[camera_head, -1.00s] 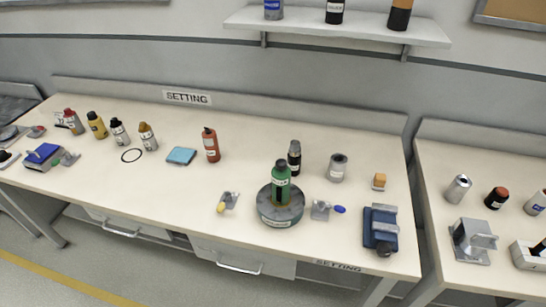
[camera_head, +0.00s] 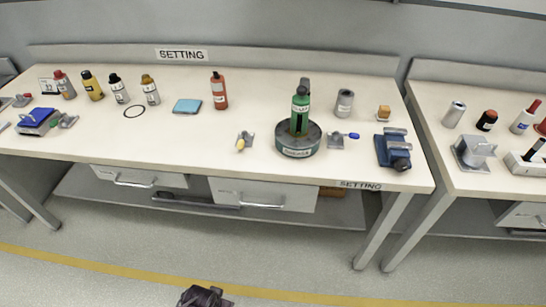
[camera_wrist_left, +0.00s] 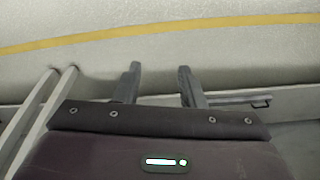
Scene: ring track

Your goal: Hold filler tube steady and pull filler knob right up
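A green upright body with a dark top (camera_head: 301,99) stands on a round grey base (camera_head: 298,146) on the workbench; I take it for the filler. Its label is too small to read. I cannot tell filler tube from filler knob at this size. A dark item stands partly hidden behind it. My left gripper (camera_wrist_left: 157,72) shows in the left wrist view, with its two fingers apart and nothing between them. Floor with a yellow line lies beyond the fingers. My right gripper is not in view.
A yellow-tipped clamp (camera_head: 244,142) and a blue-tipped clamp (camera_head: 340,140) flank the round base. A blue vise (camera_head: 393,150) sits at the right front corner. A grey can (camera_head: 344,103) and a red bottle (camera_head: 219,91) stand farther back. A gap separates the right bench (camera_head: 436,126).

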